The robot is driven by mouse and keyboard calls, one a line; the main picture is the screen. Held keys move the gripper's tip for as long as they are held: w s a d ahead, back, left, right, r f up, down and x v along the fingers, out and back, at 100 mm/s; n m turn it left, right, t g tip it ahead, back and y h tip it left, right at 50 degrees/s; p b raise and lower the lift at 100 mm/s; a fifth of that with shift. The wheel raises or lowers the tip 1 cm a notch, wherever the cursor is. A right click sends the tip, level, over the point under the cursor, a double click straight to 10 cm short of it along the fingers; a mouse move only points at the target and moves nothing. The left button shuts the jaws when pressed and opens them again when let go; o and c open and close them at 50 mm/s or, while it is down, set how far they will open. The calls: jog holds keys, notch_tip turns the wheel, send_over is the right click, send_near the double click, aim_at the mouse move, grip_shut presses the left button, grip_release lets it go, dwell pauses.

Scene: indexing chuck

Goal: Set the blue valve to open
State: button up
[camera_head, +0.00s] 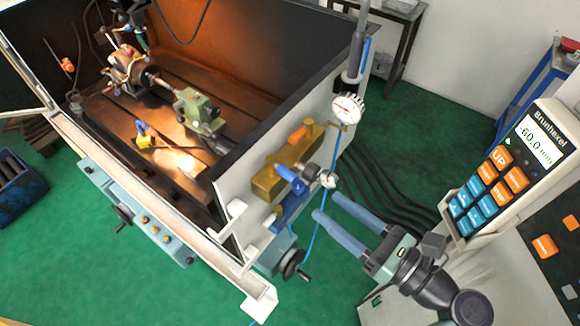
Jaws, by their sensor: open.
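A blue valve handle (290,178) sits at the front of a brass-coloured block (278,166) on the outer side wall of the machine. It joins a round metal fitting at its right, close to a pressure gauge (347,107) above. My gripper (327,206) is open and empty, to the lower right of the handle. Its two blue-grey fingers point toward the wall, apart from the handle. A thin blue hose (318,218) runs down between the fingers and the block. I cannot tell the valve's set position from its markings.
The machine's bed holds a chuck (122,68), a green tailstock (198,112) and a small blue-and-yellow part (143,133). A black handwheel (292,265) juts out below the valve. A control panel (520,165) stands at the right. Black cables lie on the green floor.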

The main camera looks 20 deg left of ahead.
aim_at(299, 183)
jog(key=p+x, duration=0.2)
jog(key=x, duration=0.9)
jog(key=shift+s+p, duration=0.1)
jog(key=shift+p, duration=0.3)
grip_shut()
